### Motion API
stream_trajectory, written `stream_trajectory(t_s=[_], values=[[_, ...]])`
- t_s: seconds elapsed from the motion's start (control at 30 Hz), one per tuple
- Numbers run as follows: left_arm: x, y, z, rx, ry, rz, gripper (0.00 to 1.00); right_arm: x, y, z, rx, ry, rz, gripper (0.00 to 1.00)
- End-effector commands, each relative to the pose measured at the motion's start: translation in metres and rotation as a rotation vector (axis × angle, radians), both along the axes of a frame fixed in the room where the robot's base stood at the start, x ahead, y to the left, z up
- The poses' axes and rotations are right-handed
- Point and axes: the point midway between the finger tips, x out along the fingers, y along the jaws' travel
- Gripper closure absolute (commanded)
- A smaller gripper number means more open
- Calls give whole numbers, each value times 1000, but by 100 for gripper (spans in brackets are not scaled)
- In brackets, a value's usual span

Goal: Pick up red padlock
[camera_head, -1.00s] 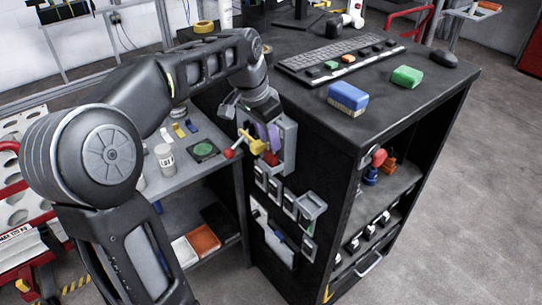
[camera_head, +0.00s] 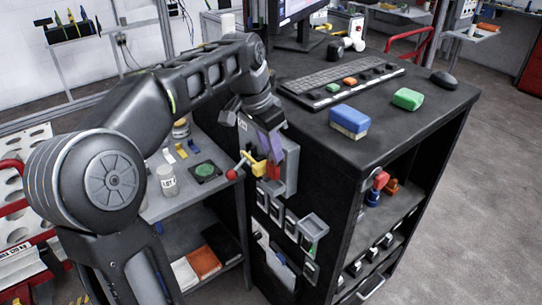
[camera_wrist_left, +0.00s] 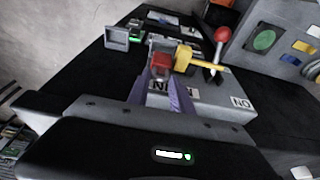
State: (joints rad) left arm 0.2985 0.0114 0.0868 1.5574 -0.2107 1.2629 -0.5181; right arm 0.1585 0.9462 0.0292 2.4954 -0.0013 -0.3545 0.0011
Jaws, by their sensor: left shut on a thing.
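The red padlock (camera_wrist_left: 160,62) is between the purple fingers of my left gripper (camera_wrist_left: 162,80) in the left wrist view. The gripper is shut on it. In the head view, my left gripper (camera_head: 268,150) is at the grey box on the dark cabinet's side, and the small red padlock (camera_head: 273,171) shows below the fingers. I cannot tell whether the padlock touches the lever or box. My right gripper is not in view.
Grey holders (camera_head: 313,227) line the cabinet side below the box. The cabinet top (camera_head: 400,130) carries a keyboard (camera_head: 340,72), a blue-white block (camera_head: 349,121) and a green block (camera_head: 408,98). A grey shelf (camera_head: 175,205) with a white jar (camera_head: 167,181) stands at the left.

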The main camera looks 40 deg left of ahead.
Motion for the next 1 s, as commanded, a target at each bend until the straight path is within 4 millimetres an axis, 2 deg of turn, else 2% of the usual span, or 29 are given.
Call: stream_trajectory(t_s=[0.23, 0.27, 0.3, 0.53, 0.77, 1.0], values=[[1, 0, 56, 1, -4, 0, 100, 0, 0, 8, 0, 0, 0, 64], [1, 0, 65, 0, -4, -1, 100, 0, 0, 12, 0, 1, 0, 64], [0, 0, 77, 0, -1, 0, 100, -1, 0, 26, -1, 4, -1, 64], [0, 0, 117, 0, 0, 0, 100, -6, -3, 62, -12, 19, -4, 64], [0, 0, 141, 0, 0, 0, 100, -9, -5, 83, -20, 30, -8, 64], [0, 0, 145, 0, 0, 0, 100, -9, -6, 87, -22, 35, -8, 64]])
